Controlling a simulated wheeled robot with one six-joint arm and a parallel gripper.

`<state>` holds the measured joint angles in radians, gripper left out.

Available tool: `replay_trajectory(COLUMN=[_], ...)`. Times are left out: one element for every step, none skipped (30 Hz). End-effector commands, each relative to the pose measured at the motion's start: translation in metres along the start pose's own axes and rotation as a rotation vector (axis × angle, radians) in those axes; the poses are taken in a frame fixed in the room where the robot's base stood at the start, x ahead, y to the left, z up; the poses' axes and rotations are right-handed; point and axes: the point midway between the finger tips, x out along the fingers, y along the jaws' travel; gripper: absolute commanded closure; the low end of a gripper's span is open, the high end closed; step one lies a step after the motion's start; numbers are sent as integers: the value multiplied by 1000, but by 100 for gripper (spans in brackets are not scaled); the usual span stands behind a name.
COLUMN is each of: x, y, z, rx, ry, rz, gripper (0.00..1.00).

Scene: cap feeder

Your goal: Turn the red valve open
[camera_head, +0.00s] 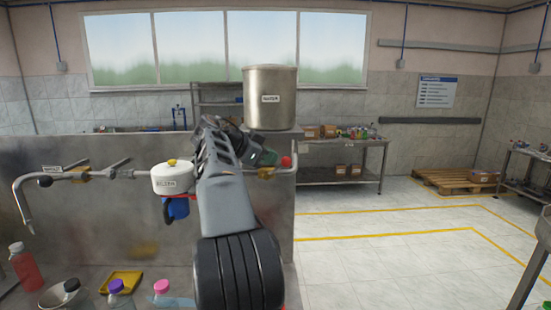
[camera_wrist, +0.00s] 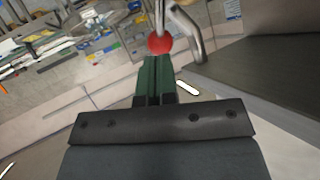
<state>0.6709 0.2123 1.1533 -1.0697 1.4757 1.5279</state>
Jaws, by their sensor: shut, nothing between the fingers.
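The red valve shows as a round red knob (camera_head: 286,161) at the right end of the pipework, below the large steel water tank (camera_head: 270,97). In the wrist view the red knob (camera_wrist: 160,43) sits at the end of a thin metal rod, just beyond my fingertips. My gripper (camera_head: 272,158) has green fingers and is left of the knob in the head view. In the wrist view my gripper (camera_wrist: 158,60) is shut and empty, its tips close to the knob; I cannot tell whether they touch it. My arm hides part of the pipe and valve body.
A bent metal pipe (camera_wrist: 186,32) runs right beside the knob. A white filter housing (camera_head: 172,180) and a spout pipe (camera_head: 24,200) are to the left. Bottles, a bowl and a yellow tray (camera_head: 121,282) stand at lower left.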

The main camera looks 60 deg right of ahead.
Motion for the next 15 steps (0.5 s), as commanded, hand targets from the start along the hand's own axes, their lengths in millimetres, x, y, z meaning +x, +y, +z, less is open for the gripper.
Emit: replay_trajectory(x=[5, 8, 11, 14, 16, 18, 19, 20, 21, 21, 22, 22, 22, 22, 22], y=[0, 0, 0, 0, 0, 0, 0, 0, 0, 0, 0, 0, 0, 0, 0], z=[-1, -1, -1, -1, 0, 0, 0, 0, 0, 0, 0, 0, 0, 0, 0], rx=[0, 0, 0, 0, 0, 0, 0, 0, 0, 0, 0, 0, 0, 0, 0], ry=[0, 0, 0, 0, 0, -1, -1, -1, -1, -1, -1, -1, -1, -1, -1], rz=[1, 1, 1, 1, 0, 0, 0, 0, -1, -1, -2, -2, -2, -2, -2], gripper=[100, 100, 100, 100, 100, 100, 100, 100, 100, 100, 100, 100, 100, 100, 100])
